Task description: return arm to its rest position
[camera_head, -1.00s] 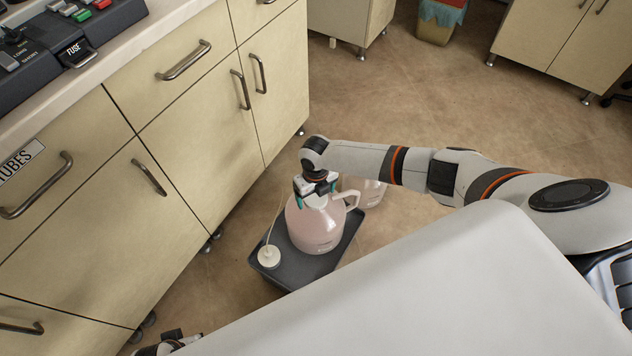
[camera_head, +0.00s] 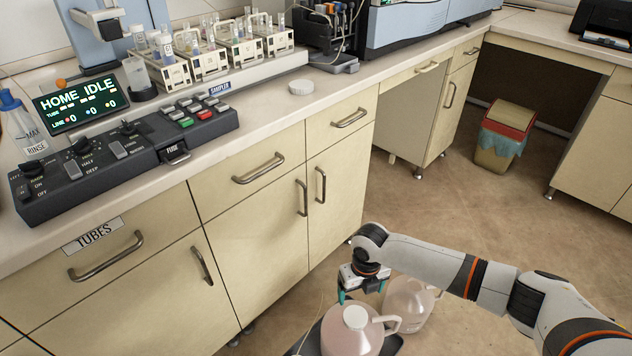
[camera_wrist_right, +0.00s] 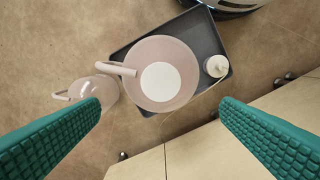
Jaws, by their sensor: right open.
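My right gripper (camera_head: 362,292) hangs low in front of the cabinets, pointing down, with its teal fingers apart. In the right wrist view its two teal fingers (camera_wrist_right: 164,125) are wide open with nothing between them. A pinkish jug with a white cap (camera_head: 352,335) stands on a dark tray (camera_head: 392,346) on the floor, close below the gripper. In the right wrist view the jug (camera_wrist_right: 160,73) is below the fingers and apart from them. My left gripper is not in view.
A second jug (camera_head: 410,305) stands on the floor beside the tray. A small white cap piece (camera_wrist_right: 216,66) sits on the tray. The cabinets (camera_head: 250,235) with protruding handles border the left. A bin (camera_head: 503,135) stands at the back right. Open floor (camera_head: 540,220) lies to the right.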

